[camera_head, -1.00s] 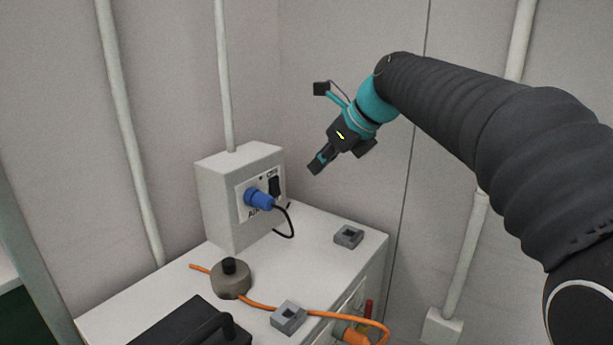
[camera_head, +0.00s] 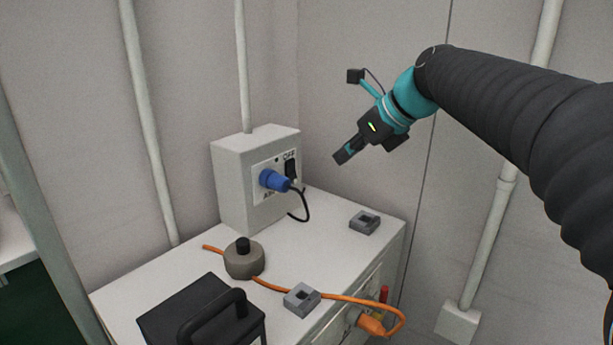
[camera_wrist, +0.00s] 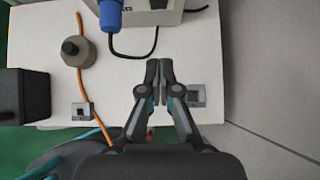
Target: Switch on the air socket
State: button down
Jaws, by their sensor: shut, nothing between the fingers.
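The air socket is a pale grey box (camera_head: 233,176) standing at the back of the white cabinet top, against the wall. Its front panel carries a blue plug (camera_head: 273,181) with a black cable, a black rocker switch (camera_head: 291,169) and lettering partly hidden by the plug.
On the white cabinet top (camera_head: 200,265) are a round weight with a black knob (camera_head: 244,262), an orange cord (camera_head: 330,296), a black case with a handle (camera_head: 190,318) and two small grey blocks (camera_head: 364,222), (camera_head: 301,299). A wall conduit (camera_head: 490,225) stands at right.

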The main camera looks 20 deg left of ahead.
aim_at(292, 170)
jog(key=a+r+x, duration=0.2)
jog(key=x, duration=1.1)
jog(key=shift+w+b, duration=0.4)
